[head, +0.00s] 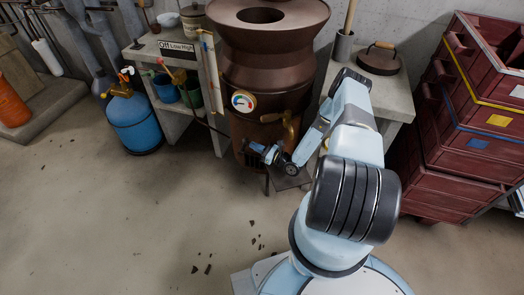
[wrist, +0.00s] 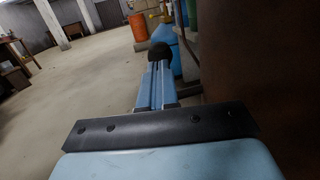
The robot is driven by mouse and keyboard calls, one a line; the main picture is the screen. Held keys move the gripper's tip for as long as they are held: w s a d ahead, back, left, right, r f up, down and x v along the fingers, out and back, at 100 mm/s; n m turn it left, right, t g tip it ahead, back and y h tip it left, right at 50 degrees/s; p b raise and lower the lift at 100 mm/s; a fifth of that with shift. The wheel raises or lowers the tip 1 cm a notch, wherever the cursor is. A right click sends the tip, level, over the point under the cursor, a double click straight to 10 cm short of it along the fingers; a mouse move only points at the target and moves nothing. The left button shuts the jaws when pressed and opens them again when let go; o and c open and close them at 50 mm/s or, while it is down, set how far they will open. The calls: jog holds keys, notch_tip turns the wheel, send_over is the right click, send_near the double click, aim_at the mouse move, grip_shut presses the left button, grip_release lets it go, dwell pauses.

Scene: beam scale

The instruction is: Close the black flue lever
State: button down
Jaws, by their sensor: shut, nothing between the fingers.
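The brown stove (head: 262,75) stands against the back wall, with a round gauge on its front and a brass-coloured handle (head: 286,125) below. My gripper (head: 254,147) is low at the stove's front, pointing left. In the wrist view my gripper (wrist: 160,64) has its long blue fingers together, empty. A dark round knob (wrist: 159,50) shows right at the fingertips; it may be the end of the black flue lever. I cannot tell whether the fingers touch it. The rest of the lever cannot be made out in either view.
A concrete shelf with an "Off Low High" sign (head: 177,47) and a blue gas bottle (head: 134,122) stand left of the stove. Another concrete stand (head: 399,82) and stacked red crates (head: 455,130) are on the right. The stove's dark side (wrist: 262,70) fills the wrist view's right.

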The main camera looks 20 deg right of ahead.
jog(key=shift+w+a, duration=0.2)
jog(key=shift+w, duration=0.1)
jog(key=shift+w+a+r, duration=0.35)
jog(key=shift+a+r, duration=0.2)
jog(key=shift+s+d, duration=0.1)
